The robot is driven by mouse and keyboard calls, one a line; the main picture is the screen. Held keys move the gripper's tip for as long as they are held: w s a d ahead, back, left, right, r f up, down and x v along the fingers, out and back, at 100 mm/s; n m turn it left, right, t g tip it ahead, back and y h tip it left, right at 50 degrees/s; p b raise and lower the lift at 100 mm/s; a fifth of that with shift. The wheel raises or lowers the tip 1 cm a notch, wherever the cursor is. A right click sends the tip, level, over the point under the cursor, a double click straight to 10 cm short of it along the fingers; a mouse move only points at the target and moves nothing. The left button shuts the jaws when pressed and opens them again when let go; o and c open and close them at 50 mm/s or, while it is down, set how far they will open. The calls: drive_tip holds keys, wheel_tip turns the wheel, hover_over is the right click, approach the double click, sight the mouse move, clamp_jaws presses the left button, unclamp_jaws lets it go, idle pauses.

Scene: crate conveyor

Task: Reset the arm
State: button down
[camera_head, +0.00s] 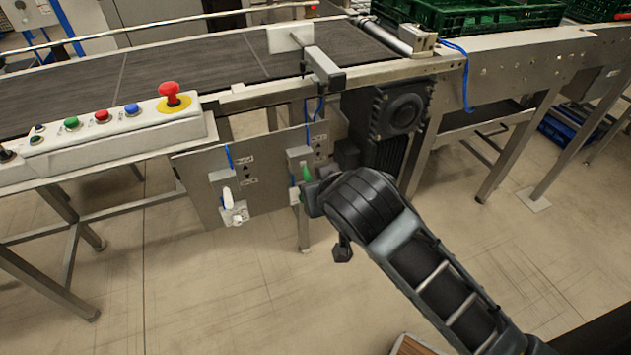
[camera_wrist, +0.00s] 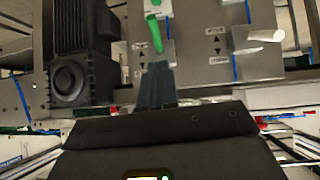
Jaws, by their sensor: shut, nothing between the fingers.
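My arm reaches in from the lower right in the head view, and my gripper (camera_head: 308,198) is at the metal switch panel (camera_head: 262,190) under the conveyor. In the wrist view my gripper (camera_wrist: 158,68) is shut and empty, its fingers pointing at the panel. Just past the fingertips is a green lever (camera_wrist: 154,34), which also shows in the head view (camera_head: 306,172). I cannot tell whether the fingers touch it. A white lever (camera_wrist: 265,36) is to its right in the wrist view and hangs down to its left in the head view (camera_head: 227,197).
A black motor (camera_head: 388,112) sits close beside my gripper. The conveyor belt (camera_head: 150,75) runs above. A control box (camera_head: 105,130) with several buttons and a red emergency stop (camera_head: 170,93) is at left. Green crates (camera_head: 470,18) stand at the back. Open floor (camera_head: 240,285) lies in front.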

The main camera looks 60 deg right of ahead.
drive_tip(key=shift+v, duration=1.95)
drive_tip(key=shift+s+a+f, duration=0.1)
drive_tip(key=shift+s+f, duration=0.05)
drive_tip(key=shift+f, duration=0.05)
drive_tip(key=s+a+f+n+t+y, duration=0.4)
drive_tip(key=s+a+n, duration=0.2)
drive_tip(key=s+a, duration=0.25)
drive_tip(key=s+a+r+t+y, duration=0.1)
drive_tip(key=s+a+r, duration=0.1)
drive_tip(key=s, duration=0.4)
drive_tip(key=s+a+r+n+t+y, duration=0.1)
drive_tip(key=s+a+r+t, duration=0.1)
drive_tip(key=s+r, duration=0.2)
drive_tip(key=v, duration=0.2)
drive_tip(key=shift+s+a, duration=0.2)
drive_tip(key=shift+s, duration=0.1)
